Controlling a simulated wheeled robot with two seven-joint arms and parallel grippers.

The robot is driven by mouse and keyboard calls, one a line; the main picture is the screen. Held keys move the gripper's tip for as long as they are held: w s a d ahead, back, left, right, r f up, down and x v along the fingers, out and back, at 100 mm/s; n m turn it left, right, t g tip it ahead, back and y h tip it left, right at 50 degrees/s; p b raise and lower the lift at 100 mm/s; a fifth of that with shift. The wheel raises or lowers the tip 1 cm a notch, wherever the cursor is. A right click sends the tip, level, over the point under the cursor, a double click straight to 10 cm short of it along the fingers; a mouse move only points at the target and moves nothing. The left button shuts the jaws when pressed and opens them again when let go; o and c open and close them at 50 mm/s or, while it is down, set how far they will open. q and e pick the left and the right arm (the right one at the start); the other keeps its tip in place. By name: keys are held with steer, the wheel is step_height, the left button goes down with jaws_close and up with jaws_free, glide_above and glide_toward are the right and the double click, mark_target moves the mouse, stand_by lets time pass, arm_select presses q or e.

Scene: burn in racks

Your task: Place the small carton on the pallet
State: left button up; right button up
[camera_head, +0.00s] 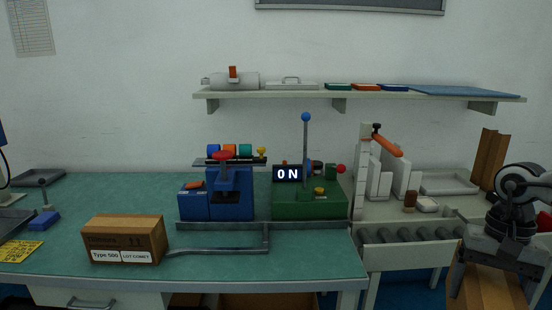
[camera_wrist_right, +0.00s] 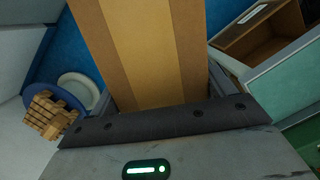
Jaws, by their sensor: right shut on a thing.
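My right gripper (camera_head: 494,272) is at the lower right of the head view, pointing down, with its fingers on either side of a brown carton (camera_head: 486,290). In the right wrist view the carton (camera_wrist_right: 140,50) fills the space between the fingers, with a lighter tape strip along it. Its lower end is out of the head view. A slatted wooden stack (camera_wrist_right: 50,115), possibly the pallet, shows at the left of the wrist view, apart from the carton. Another carton (camera_head: 124,240), labelled "Type 500", sits on the green bench. My left gripper is not in view.
The green bench (camera_head: 320,262) carries a blue fixture (camera_head: 231,205) and a green unit (camera_head: 310,205) reading "ON". A roller conveyor (camera_head: 410,235) lies left of my right gripper. Blue floor shows below. An open wooden compartment (camera_wrist_right: 262,38) is at the wrist view's upper right.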

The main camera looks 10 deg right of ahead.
steer(key=shift+s+a+f, duration=0.25)
steer(key=shift+s+f, duration=0.05)
steer(key=shift+f, duration=0.4)
steer(key=shift+a+f, duration=0.2)
